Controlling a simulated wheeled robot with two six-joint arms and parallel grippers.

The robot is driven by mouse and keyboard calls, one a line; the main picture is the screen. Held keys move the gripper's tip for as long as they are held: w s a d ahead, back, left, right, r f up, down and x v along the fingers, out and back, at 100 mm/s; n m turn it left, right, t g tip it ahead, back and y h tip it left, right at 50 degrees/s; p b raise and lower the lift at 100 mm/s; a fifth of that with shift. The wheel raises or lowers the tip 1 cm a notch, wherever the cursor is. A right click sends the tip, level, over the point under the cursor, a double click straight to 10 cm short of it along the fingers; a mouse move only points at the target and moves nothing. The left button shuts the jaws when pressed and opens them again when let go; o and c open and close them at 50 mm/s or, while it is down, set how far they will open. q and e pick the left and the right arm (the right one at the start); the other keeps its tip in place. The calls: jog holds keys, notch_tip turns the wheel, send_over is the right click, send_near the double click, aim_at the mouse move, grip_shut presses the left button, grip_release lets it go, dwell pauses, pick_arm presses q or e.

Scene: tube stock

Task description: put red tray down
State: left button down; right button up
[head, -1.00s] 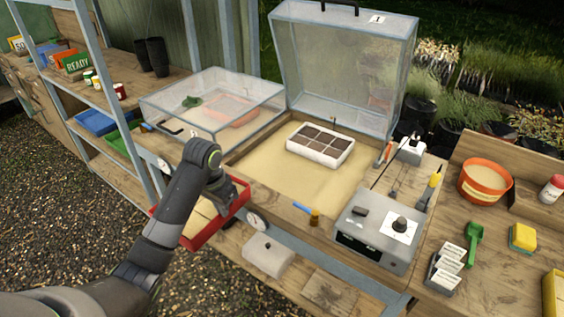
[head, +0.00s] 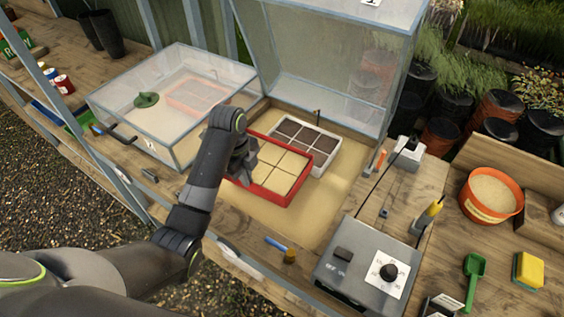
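The red tray (head: 283,198) has several compartments of pale, sand-coloured fill. It is over the sand bed (head: 318,220) of the open propagator box, just in front of the white tray. My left gripper (head: 244,170) is at the red tray's left end. The wrist hides most of its fingers, but it appears closed on the tray's rim. I cannot tell whether the tray's underside touches the sand. My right gripper is not in view.
A white tray (head: 328,157) of dark soil touches or nearly touches the red tray's far side. The clear lid (head: 320,60) stands open behind. A closed clear box (head: 165,95) is to the left. A grey control box (head: 345,265) and blue-handled tool (head: 275,243) are in front.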

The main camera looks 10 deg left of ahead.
aim_at(249, 191)
pick_arm(q)
jog(key=shift+w+d, duration=0.15)
jog(key=shift+w, duration=0.05)
jog(key=shift+m, duration=0.3)
jog(key=f, duration=0.3)
jog(key=f+p, duration=0.1)
jog(key=shift+s+f, duration=0.25)
jog(key=shift+f, duration=0.35)
jog(key=shift+w+f+p, duration=0.1)
jog(key=shift+f+p, duration=0.3)
jog(key=shift+f, duration=1.75)
jog(key=c, duration=1.8)
grip_release()
jog(key=shift+o, duration=0.6)
